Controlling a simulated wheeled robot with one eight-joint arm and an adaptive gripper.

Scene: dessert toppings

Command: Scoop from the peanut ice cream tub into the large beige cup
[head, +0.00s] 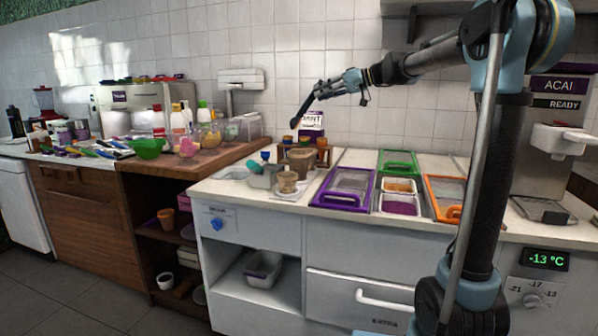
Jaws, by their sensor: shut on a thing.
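My gripper (333,90) is up in the air in front of the tiled wall, above the back of the white counter. It is shut on a dark long-handled utensil (303,111), likely a scoop, which slants down to the left. A tan-filled tub (400,186), likely the peanut ice cream, sits in the freezer top, right of the gripper.
A purple-filled tub (400,205) sits in front of the tan one. Purple (344,190), green (398,161) and orange (447,194) framed lids surround them. Clear containers (265,177) crowd the left side.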

